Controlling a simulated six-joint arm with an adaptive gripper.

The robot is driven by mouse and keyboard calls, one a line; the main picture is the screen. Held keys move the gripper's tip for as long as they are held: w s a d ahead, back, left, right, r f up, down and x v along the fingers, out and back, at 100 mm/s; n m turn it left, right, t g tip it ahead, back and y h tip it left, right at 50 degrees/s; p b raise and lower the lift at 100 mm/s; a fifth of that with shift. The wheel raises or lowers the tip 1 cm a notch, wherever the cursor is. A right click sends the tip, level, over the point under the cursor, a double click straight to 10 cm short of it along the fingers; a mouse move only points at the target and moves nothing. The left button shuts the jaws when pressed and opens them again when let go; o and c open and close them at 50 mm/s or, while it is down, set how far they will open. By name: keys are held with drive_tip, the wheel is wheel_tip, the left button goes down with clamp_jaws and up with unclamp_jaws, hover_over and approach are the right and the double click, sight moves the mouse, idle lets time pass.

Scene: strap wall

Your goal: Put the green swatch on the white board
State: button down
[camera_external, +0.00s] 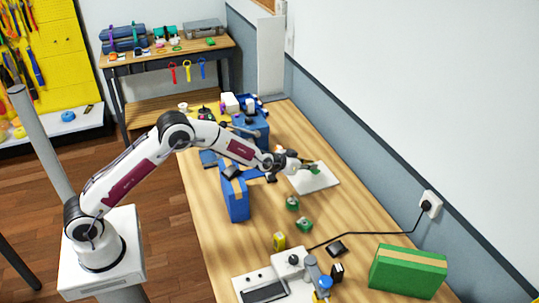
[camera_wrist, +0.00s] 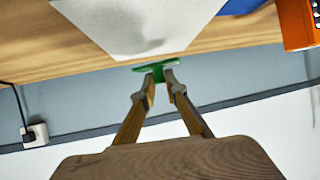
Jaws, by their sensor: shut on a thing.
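The green swatch (camera_external: 315,172) is held in my gripper (camera_external: 308,168) over the white board. In the wrist view the green swatch (camera_wrist: 156,68) sits between the fingertips of my gripper (camera_wrist: 158,76), seen nearly edge-on. The white board (camera_external: 318,182) lies flat on the wooden table, close to the wall. It also shows in the wrist view (camera_wrist: 140,25), just beyond the swatch. I cannot tell whether the swatch touches the board.
A blue box (camera_external: 236,199) stands left of the board, with a larger blue bin (camera_external: 252,132) behind. Green rolls (camera_external: 303,224) lie in front. A black cord runs to the wall outlet (camera_external: 429,204). An orange object (camera_wrist: 298,22) is at the wrist view's upper right.

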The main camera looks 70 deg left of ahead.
drive_tip(key=shift+f, duration=1.85)
drive_tip(key=shift+f, duration=0.1)
drive_tip(key=c, duration=2)
unclamp_jaws()
drive_tip(key=shift+c, duration=0.2)
drive_tip(key=shift+s+r, duration=0.15)
drive_tip(key=shift+r, duration=0.1)
drive_tip(key=shift+v, duration=3.55)
